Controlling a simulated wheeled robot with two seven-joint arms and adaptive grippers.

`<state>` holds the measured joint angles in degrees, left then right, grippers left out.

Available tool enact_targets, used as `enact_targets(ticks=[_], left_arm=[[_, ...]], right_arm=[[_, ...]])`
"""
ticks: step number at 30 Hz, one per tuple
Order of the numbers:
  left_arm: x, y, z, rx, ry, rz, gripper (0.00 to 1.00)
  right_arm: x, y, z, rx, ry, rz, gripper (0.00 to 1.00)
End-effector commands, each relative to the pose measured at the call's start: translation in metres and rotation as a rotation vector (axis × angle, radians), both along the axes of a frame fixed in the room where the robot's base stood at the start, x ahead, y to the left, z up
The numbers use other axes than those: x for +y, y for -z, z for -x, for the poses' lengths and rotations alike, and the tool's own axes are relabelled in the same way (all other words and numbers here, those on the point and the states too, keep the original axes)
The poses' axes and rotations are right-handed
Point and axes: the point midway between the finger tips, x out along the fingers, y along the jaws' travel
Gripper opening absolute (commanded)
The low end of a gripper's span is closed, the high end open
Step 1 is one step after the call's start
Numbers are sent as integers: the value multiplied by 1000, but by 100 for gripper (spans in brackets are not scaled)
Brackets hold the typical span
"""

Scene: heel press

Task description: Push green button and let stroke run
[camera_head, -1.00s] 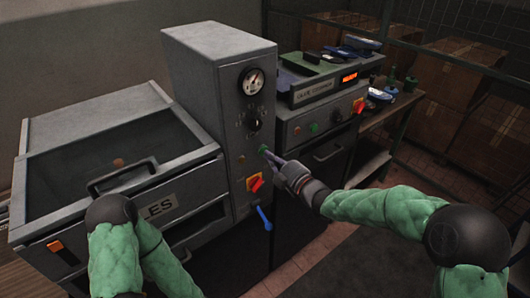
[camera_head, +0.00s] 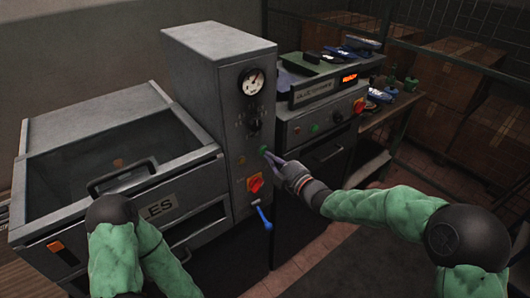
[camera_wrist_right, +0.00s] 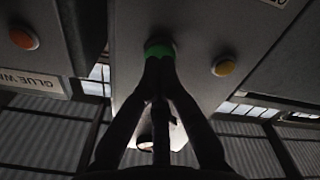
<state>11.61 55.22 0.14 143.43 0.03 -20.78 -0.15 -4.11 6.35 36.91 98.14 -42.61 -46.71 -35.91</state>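The green button (camera_head: 263,150) is on the front panel of the grey press column (camera_head: 205,85), below a gauge and a dark knob. My right gripper (camera_head: 271,157) points at it with its fingertips at or very near the button. In the right wrist view the fingers come together (camera_wrist_right: 160,62) right in front of the green button (camera_wrist_right: 159,48) and cover its lower part. The fingers look shut with nothing between them. Whether they press the button in cannot be told. My left arm reaches in at the lower left; its gripper is not visible.
An orange-red switch (camera_head: 255,184) and a blue lever (camera_head: 263,217) sit below the green button. The glue machine (camera_head: 318,90) stands at right, beside a bench with small items. Boxes are stacked behind.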

Motion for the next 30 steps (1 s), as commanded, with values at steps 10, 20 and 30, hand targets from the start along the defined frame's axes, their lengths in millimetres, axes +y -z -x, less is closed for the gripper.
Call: enact_targets(ticks=[10, 20, 30], left_arm=[[0, 2, 0, 0, 0, 0, 0], [0, 4, 0, 0, 0, 0, 0], [0, 4, 0, 0, 0, 0, 0]], right_arm=[[3, 0, -4, 0, 0, 0, 0], [6, 0, -9, 0, 0, 0, 0], [8, -1, -12, -2, 0, 0, 0]])
